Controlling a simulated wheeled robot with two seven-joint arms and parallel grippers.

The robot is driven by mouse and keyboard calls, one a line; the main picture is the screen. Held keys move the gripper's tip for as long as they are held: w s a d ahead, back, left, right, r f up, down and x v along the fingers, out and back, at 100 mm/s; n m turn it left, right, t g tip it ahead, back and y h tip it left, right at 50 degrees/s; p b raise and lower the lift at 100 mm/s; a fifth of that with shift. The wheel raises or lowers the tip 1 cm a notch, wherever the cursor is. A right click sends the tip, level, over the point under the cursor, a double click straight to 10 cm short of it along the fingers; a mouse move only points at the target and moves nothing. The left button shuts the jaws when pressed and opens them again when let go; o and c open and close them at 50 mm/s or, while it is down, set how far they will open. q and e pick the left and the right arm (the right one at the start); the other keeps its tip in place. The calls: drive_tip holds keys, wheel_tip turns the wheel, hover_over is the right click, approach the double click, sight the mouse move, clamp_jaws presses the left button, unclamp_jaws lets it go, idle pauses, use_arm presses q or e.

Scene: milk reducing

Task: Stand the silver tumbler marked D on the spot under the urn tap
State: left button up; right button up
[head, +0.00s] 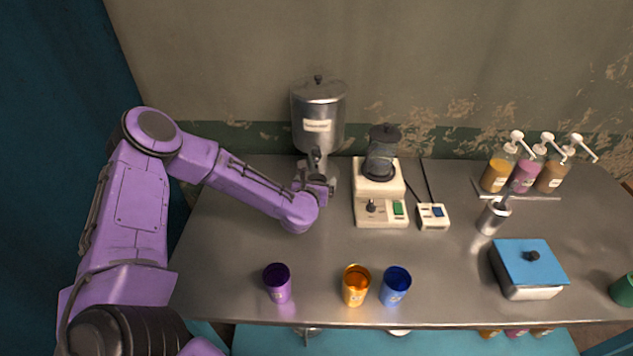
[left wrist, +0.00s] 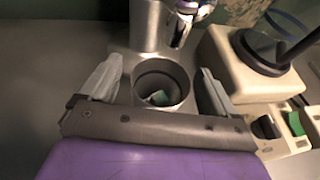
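A silver tumbler (left wrist: 163,84) stands upright on the urn's base, close in front of the urn and near its tap (left wrist: 190,8). A small greenish patch shows inside it. No letter D can be read from here. My left gripper (head: 318,182) is at the foot of the urn (head: 318,112). In the left wrist view my left gripper (left wrist: 160,90) is open, one finger on each side of the tumbler, with gaps between fingers and wall. In the head view the gripper largely hides the tumbler. My right gripper is not in view.
Right of the urn stands a blender (head: 382,190) with a small switch box (head: 432,215). Purple (head: 278,284), orange (head: 356,286) and blue (head: 395,287) cups stand along the front edge. A metal cup (head: 490,218), pump bottles (head: 525,173) and a blue-lidded box (head: 528,268) are at right.

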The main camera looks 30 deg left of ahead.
use_arm(q)
drive_tip(key=shift+r, duration=0.2)
drive_tip(key=b+v, duration=0.2)
drive_tip(key=v, duration=1)
